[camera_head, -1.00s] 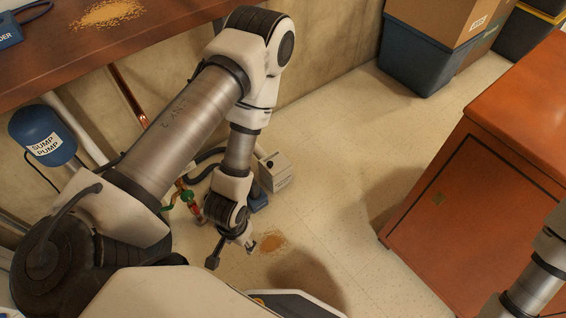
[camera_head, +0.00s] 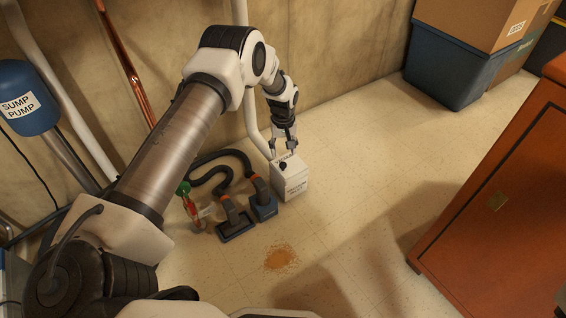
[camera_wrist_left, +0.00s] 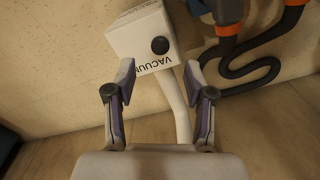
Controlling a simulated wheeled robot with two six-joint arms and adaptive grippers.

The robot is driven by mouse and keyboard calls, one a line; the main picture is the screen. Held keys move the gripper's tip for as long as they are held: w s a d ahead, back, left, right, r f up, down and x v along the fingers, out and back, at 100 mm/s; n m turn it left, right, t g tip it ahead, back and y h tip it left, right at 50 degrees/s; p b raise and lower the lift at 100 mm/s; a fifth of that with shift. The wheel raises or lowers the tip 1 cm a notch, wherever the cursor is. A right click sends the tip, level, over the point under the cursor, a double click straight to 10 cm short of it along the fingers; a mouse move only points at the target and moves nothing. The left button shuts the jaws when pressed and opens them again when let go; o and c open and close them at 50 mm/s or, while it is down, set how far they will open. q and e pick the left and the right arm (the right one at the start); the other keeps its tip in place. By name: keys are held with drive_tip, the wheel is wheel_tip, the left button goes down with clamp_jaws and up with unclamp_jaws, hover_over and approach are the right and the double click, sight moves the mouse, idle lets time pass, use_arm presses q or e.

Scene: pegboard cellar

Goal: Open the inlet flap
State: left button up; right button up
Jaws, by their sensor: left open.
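The white inlet box (camera_head: 291,183), with dark lettering, stands on the floor by the wall at the foot of a white pipe. A round black knob (camera_head: 283,166) sits on its top face; the flap's outline is too small to make out, and it looks shut. My left gripper (camera_head: 284,151) is open and empty just above and behind the box. In the left wrist view the box (camera_wrist_left: 128,38) reads "VACUUM", and the knob (camera_wrist_left: 160,45) lies ahead of and between the open fingers (camera_wrist_left: 159,74), apart from them. My right gripper is not in view.
A dark hose with two blue floor nozzles (camera_head: 263,206) (camera_head: 236,226) lies left of the box. A red and green valve (camera_head: 191,205) is beside it. Brown debris (camera_head: 281,258) lies on open floor. An orange cabinet (camera_head: 490,200) stands right, a blue bin (camera_head: 450,75) at the back.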

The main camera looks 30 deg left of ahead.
sight(283, 164)
use_arm(q)
drive_tip(key=shift+w+a, duration=0.2)
drive_tip(key=shift+a, duration=0.05)
wheel_tip(283, 164, down, 8)
drive_tip(key=b, duration=0.4)
drive_tip(key=shift+r+b, duration=0.25)
drive_tip(key=shift+b, duration=0.1)
drive_tip(key=shift+r, duration=0.1)
clamp_jaws()
